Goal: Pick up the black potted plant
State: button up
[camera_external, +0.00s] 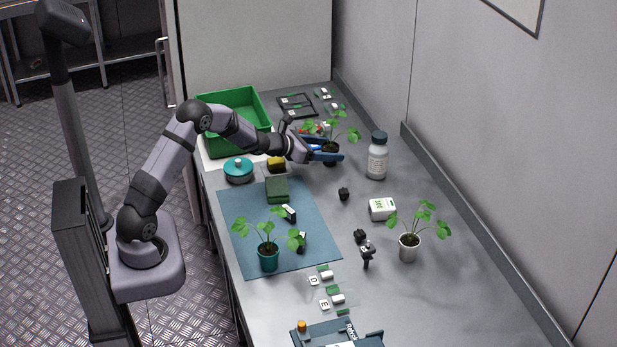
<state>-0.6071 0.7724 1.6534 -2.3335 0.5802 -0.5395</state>
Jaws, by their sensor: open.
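A leafy green plant (343,134) stands toward the far end of the grey table; its dark pot (331,161) is partly hidden by my gripper. My gripper (328,150) has blue fingers, is open, and reaches in from the left at pot height. The fingers appear to lie on either side of the pot or just in front of it; I cannot tell whether they touch it. Two other plants stand nearer: one in a teal pot (268,258) and one in a white pot (409,247).
A white bottle with a dark cap (377,160) stands close to the right of my gripper. A green crate (236,101), a teal lidded pot (238,171) and a yellow block (276,163) are to the left. A blue mat (240,222) lies nearer.

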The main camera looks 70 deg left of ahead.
aim_at(329, 146)
jog(key=shift+w+f, duration=0.15)
jog(key=shift+w, duration=0.15)
jog(key=c, duration=1.2)
jog(key=shift+o, duration=0.2)
notch_tip(329, 146, up, 10)
jog(key=shift+r, duration=0.1)
